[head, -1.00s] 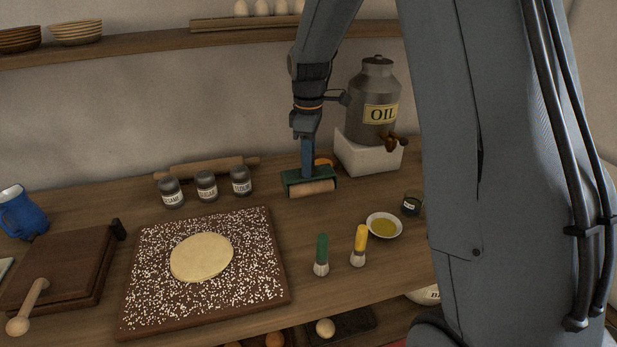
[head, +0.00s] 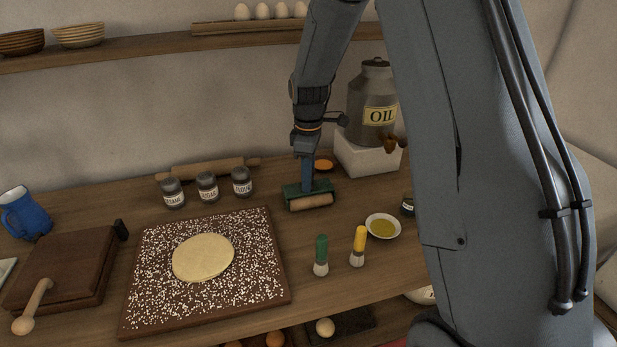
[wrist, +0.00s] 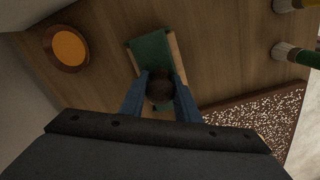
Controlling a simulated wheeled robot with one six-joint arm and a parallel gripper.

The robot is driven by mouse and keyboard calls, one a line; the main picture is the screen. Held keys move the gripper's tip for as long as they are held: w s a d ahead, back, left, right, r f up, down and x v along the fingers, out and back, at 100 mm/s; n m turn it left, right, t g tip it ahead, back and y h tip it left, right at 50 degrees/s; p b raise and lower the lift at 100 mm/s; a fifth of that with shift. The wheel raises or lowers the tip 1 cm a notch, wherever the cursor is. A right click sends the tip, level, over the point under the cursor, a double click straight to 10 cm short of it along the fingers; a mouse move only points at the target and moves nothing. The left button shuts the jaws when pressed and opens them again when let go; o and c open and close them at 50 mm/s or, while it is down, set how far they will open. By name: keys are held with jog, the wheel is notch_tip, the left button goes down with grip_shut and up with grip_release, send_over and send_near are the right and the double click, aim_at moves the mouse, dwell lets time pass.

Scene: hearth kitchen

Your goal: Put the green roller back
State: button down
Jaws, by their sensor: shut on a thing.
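The green roller (head: 308,189) has a green frame and a pale wooden cylinder. It is at the middle of the counter, behind the two brushes and right of the labelled jars. My gripper (head: 307,180) points down from above, shut on the roller's handle. In the wrist view, my gripper (wrist: 160,100) has its blue fingers on either side of the dark round handle end, and the roller's green frame (wrist: 149,48) extends beyond. The roller is at or just above the wood; I cannot tell whether it touches. No marked place for the roller is clear to me.
An orange dish (head: 323,165) lies just behind the roller. The oil can (head: 371,105) stands on a white block (head: 362,158) to the right. Green brush (head: 321,250), yellow brush (head: 359,243), sauce bowl (head: 383,227) and seeded board (head: 150,290) are nearer. Bare wood surrounds the roller.

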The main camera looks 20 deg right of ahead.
jog(key=shift+s+f, duration=0.35)
jog(key=shift+f, duration=0.25)
jog(key=c, duration=1.3)
grip_release()
jog(key=shift+s+d+f, duration=0.1)
jog(key=shift+c, duration=0.2)
jog(key=shift+a, duration=0.2)
jog(key=shift+r, duration=0.5)
jog(key=r+b, duration=0.1)
jog(key=r, duration=0.3)
jog(key=r+b, duration=0.1)
jog(key=r, duration=0.7)
jog(key=shift+w+d+r+b, duration=0.1)
jog(key=shift+w+r+b, duration=0.25)
jog(key=shift+b, duration=0.05)
